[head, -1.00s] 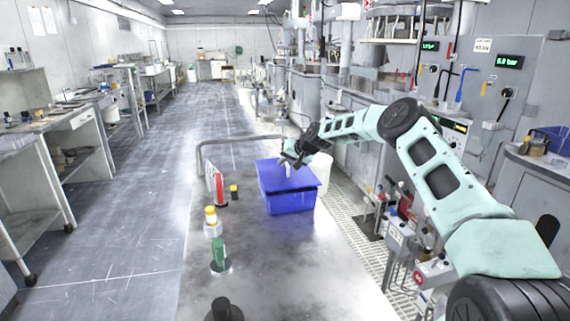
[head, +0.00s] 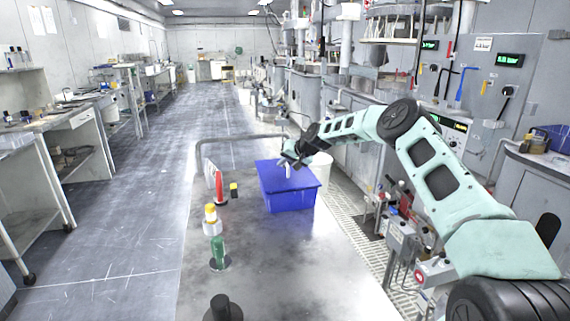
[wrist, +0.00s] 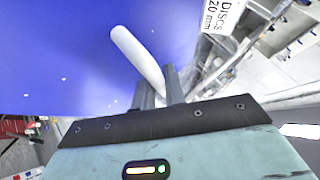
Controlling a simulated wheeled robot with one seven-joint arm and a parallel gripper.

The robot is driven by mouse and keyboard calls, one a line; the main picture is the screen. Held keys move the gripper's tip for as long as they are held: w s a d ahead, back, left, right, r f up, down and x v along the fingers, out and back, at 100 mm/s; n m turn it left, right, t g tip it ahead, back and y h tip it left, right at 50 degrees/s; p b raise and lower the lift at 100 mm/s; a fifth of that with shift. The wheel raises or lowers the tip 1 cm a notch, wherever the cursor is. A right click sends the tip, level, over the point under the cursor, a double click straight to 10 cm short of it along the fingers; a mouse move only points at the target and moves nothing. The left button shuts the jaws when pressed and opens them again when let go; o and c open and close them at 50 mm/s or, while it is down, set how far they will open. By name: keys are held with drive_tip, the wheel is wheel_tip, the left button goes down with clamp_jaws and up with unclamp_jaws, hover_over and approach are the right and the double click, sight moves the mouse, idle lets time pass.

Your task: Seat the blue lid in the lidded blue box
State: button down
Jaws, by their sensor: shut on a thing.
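The blue box (head: 290,203) stands at the far end of the grey bench. The blue lid (head: 292,178) lies over the top of the box and looks roughly level in the head view. The lid also fills the left of the wrist view (wrist: 60,60), with a white handle (wrist: 138,58) standing on it. My gripper (head: 289,162) is at the lid's handle, above the box. In the wrist view its fingers (wrist: 160,88) are closed on the lower end of the handle. Whether the lid's edge is fully down all round is hidden.
Left of the box stand a red bottle (head: 219,187), a small black and yellow item (head: 234,190), a yellow-topped bottle (head: 211,219) and a green bottle (head: 218,251). A metal rail (head: 240,137) runs along the far end.

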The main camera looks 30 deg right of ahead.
drive_tip(key=shift+f, duration=0.35)
drive_tip(key=c, duration=1.4)
unclamp_jaws()
drive_tip(key=shift+o, duration=0.2)
drive_tip(key=shift+f, duration=0.1)
drive_tip(key=b+v, duration=0.3)
drive_tip(key=v, duration=1.4)
drive_tip(key=shift+s+r, duration=0.15)
drive_tip(key=shift+r, duration=0.2)
